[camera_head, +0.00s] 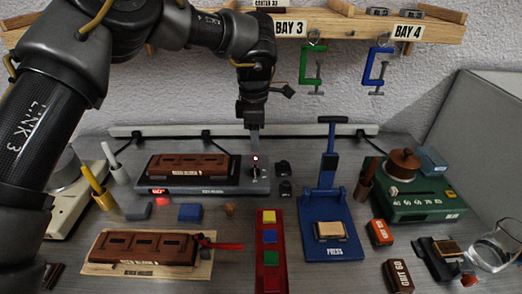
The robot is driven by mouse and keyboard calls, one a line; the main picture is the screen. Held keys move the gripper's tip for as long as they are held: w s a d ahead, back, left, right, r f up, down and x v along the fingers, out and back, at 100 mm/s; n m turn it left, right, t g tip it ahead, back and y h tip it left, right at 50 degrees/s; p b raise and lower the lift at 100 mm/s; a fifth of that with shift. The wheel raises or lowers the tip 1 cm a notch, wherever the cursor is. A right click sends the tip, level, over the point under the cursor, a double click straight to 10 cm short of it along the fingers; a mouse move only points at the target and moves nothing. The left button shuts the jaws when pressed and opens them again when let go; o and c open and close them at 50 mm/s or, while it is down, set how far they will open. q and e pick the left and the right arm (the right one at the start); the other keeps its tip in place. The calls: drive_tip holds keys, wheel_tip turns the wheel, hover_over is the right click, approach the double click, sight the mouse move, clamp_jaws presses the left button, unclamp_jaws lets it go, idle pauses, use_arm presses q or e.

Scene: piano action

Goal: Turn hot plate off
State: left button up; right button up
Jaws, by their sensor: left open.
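The hot plate (204,190) is a grey, low unit at the back left of the bench with a brown mold on top. Its small front display (159,191) glows red. At its right end is a control panel with a small dark knob or switch (256,173) and a lit red spot. My left gripper (254,148) points down just above and behind this panel, its jaws open with nothing seen between them. The exact gap to the control cannot be told. My right gripper is not in view.
A second brown mold (143,247) lies on a wooden board at front left. A red tray (271,280) of coloured blocks, a blue press (328,225) and a green unit (421,197) stand to the right. A wooden shelf (345,26) with hanging clamps is above.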

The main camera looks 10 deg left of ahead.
sight(255, 168)
use_arm(q)
wheel_tip(255, 168, down, 10)
drive_tip(key=shift+r+p, duration=0.15)
drive_tip(key=shift+p, duration=0.55)
drive_tip(key=shift+f, duration=0.35)
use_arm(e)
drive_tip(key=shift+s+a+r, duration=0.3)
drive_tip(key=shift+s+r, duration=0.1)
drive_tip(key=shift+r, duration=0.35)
use_arm(q)
drive_tip(key=shift+c, duration=0.2)
drive_tip(key=shift+a, duration=0.1)
drive_tip(key=c, duration=0.9)
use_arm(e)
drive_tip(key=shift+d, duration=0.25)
